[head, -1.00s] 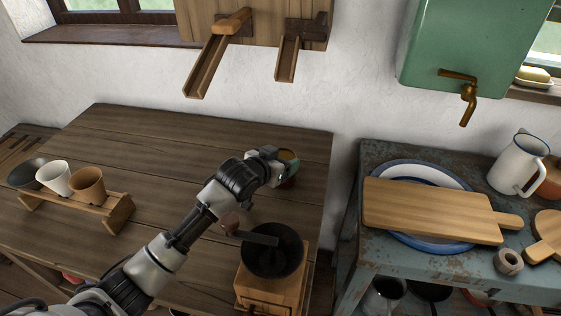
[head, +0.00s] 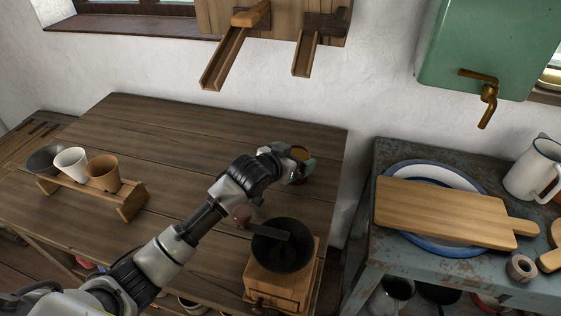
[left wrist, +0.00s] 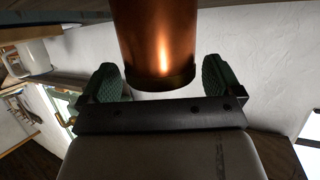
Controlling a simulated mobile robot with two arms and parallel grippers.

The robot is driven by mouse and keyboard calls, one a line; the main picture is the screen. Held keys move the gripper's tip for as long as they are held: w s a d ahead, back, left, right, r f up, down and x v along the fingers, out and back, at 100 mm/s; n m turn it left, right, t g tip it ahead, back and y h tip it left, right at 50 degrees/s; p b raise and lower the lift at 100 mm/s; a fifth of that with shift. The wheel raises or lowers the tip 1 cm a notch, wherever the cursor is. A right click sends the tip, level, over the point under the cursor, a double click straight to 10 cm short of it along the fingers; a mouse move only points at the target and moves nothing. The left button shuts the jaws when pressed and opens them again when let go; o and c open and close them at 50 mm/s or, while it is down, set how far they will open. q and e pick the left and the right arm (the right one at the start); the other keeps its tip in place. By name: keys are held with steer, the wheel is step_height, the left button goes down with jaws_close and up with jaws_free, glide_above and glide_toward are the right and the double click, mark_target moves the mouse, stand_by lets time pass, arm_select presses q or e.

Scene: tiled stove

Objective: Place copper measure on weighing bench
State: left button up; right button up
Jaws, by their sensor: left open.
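The copper measure (left wrist: 155,45) is a shiny copper cylinder in the left wrist view. In the head view it shows as a small round cup (head: 300,153) near the far right part of the wooden table. My left gripper (head: 298,168) is at it, with green padded fingers. In the left wrist view the open fingers (left wrist: 158,82) stand on both sides of the measure, with gaps visible beside it. I cannot tell for sure which surface is the weighing bench. My right gripper is not in view.
A grinder (head: 283,268) stands close to my left arm on the wooden table (head: 180,135). A small wooden rack (head: 130,204) holds three cups at left. A blue side table (head: 390,250) carries a cutting board (head: 440,212) on a plate. The table's middle is clear.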

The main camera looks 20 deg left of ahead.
arm_select(q)
steer(key=v, duration=1.1)
